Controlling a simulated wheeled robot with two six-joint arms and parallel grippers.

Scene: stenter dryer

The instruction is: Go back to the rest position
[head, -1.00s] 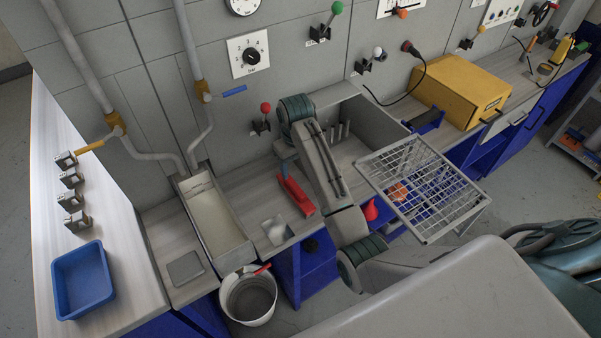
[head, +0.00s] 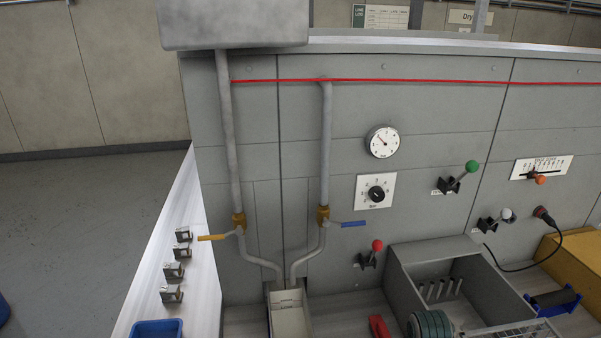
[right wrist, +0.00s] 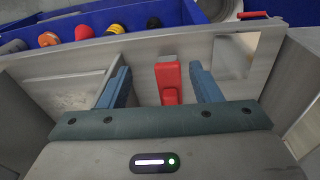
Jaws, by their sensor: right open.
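My right gripper (right wrist: 162,88) shows in the right wrist view with its two blue fingers spread apart. It is open and empty. The same red tool (head: 379,327) shows in part at the bottom edge of the head view. A green-ringed joint of my arm (head: 430,326) stands in front of the grey bin there. My left gripper is in neither view.
The wall carries a blue lever (head: 353,224), a yellow lever (head: 212,237) and a red-knobbed lever (head: 376,246). A trough (head: 289,315) sits under the pipes.

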